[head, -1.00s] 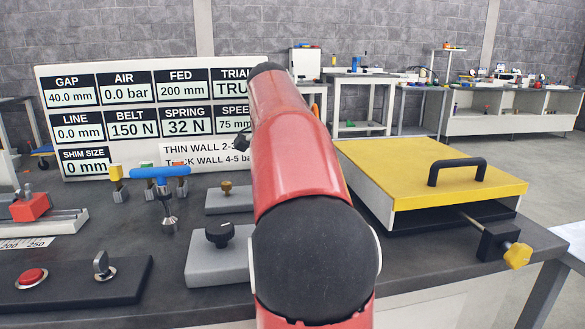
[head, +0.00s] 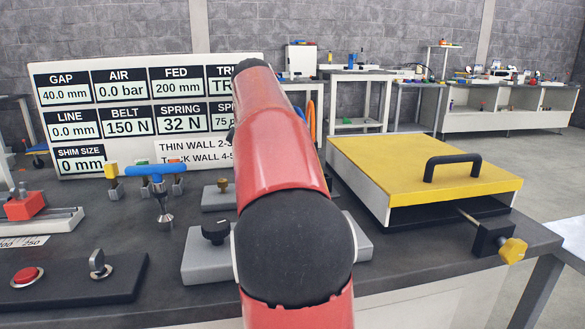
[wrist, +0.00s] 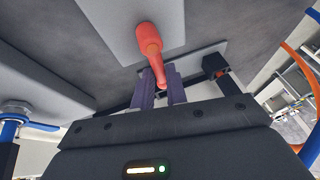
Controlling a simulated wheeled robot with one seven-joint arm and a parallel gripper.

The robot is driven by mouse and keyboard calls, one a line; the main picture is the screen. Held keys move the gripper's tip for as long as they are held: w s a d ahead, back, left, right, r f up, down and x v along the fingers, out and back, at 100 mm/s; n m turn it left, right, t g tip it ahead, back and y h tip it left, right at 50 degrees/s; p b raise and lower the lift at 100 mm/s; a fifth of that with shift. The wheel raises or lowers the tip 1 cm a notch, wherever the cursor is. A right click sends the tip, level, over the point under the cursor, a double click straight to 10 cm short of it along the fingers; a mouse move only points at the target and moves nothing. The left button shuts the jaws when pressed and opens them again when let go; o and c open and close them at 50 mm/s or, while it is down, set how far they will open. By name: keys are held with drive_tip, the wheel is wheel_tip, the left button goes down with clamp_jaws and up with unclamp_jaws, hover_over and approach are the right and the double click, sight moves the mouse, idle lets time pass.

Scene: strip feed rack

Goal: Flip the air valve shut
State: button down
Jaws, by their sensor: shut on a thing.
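An orange-red lever (wrist: 148,42), which looks like the air valve's handle, hangs from a light grey plate (wrist: 125,20) in the wrist view. My gripper (wrist: 161,88) has its two dark purple fingers either side of the lever's narrow tip and is shut on it. In the head view my own red arm hides the gripper and the lever. The display board (head: 150,112) reads AIR 0.0 bar.
A yellow-topped box with a black handle (head: 425,160) stands right of my arm. A blue T-handle (head: 158,171), a black knob on a grey block (head: 216,231) and a red button (head: 27,275) are to the left. Orange and blue hoses (wrist: 298,60) run at the wrist view's right.

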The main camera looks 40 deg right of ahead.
drive_tip(key=c, duration=1.4)
unclamp_jaws()
drive_tip(key=v, duration=0.7)
drive_tip(key=shift+a+r, duration=0.15)
drive_tip(key=shift+r, duration=0.25)
